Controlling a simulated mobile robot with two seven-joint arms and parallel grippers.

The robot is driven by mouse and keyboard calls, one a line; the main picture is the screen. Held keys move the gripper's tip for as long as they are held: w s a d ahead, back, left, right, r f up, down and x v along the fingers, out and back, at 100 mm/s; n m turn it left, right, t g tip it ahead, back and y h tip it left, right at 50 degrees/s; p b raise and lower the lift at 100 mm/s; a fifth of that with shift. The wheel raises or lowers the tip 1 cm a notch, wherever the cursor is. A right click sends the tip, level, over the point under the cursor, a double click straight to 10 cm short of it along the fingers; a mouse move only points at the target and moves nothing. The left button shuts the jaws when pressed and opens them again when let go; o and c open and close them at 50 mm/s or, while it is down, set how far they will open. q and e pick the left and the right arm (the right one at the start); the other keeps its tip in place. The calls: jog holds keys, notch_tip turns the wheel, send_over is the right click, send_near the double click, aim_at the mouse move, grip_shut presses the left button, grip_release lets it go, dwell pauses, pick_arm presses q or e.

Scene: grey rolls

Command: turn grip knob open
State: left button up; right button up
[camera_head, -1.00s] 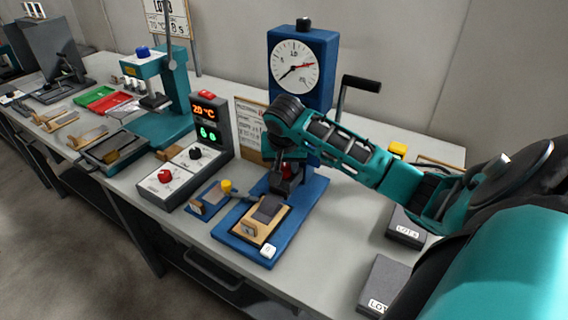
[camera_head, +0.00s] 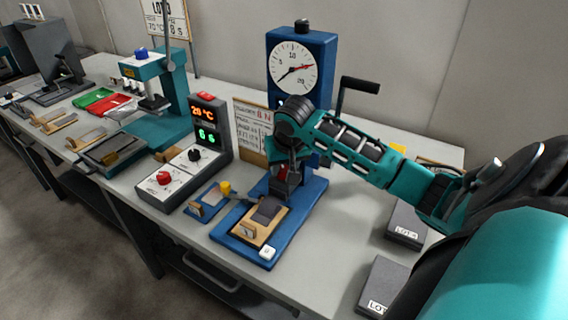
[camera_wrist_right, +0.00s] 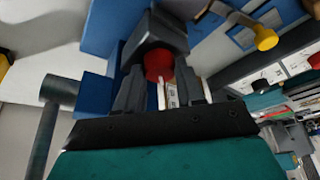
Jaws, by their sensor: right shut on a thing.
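The blue tester (camera_head: 302,48) with a round white dial stands at the middle of the bench. The red grip knob (camera_head: 282,173) shows only as a small patch at my right gripper (camera_head: 285,182). In the right wrist view, the red knob (camera_wrist_right: 158,65) sits below a dark block (camera_wrist_right: 155,32), between the two fingers of my right gripper (camera_wrist_right: 160,88). The gripper is shut on the knob, and the fingers partly hide it. Whether the knob has turned cannot be told. My left gripper is not in view.
A wooden block with a grey piece (camera_head: 268,210) lies on the tester's blue base (camera_head: 290,232). A control box (camera_head: 165,178) with red and black knobs stands to the left. A black crank handle (camera_head: 360,85) rises behind my arm. Dark LOT boxes (camera_head: 405,225) lie at right.

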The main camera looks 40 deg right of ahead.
jog(key=o, duration=1)
jog(key=shift+o, duration=0.2)
jog(key=v, duration=1.3)
jog(key=shift+f, duration=0.1)
